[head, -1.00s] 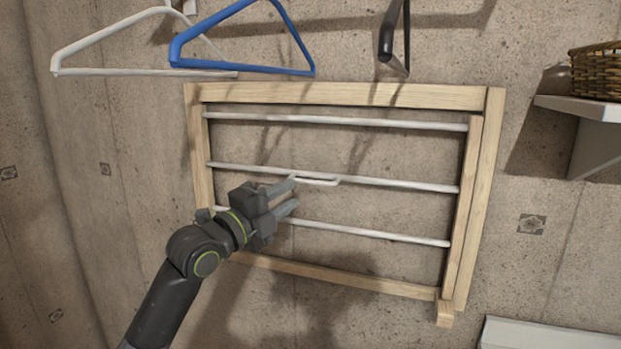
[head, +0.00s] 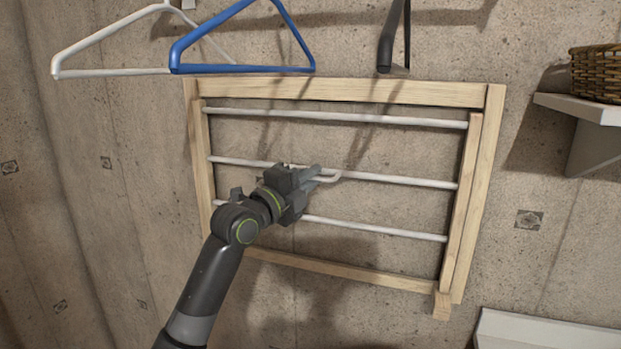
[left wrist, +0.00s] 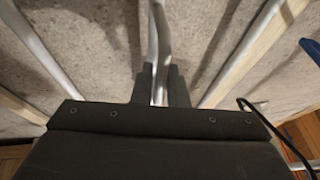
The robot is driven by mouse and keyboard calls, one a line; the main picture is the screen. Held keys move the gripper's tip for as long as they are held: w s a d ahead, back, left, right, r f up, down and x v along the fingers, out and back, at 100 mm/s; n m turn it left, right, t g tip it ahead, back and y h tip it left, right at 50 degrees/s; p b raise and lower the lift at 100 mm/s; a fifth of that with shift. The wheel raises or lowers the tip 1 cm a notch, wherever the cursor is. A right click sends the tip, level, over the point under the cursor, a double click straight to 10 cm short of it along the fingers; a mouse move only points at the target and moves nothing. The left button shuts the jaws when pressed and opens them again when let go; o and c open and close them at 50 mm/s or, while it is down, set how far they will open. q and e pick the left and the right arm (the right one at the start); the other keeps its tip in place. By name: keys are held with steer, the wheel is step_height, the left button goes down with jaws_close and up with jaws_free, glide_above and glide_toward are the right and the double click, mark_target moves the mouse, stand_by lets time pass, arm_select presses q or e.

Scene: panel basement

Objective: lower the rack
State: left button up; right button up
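The rack is a wooden frame (head: 340,90) on the concrete wall, with several white rods across an inner wooden frame (head: 459,215). The inner frame looks folded up nearly flat in the outer one. My right gripper is not in view.
A white hanger (head: 110,72) and a blue hanger (head: 243,69) hang above the rack, with a dark bracket (head: 387,45) beside them. A shelf (head: 585,107) with a wicker basket (head: 597,73) is at right. A white ledge (head: 545,335) is at lower right.

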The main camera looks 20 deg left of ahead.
arm_select(q)
jaws_close()
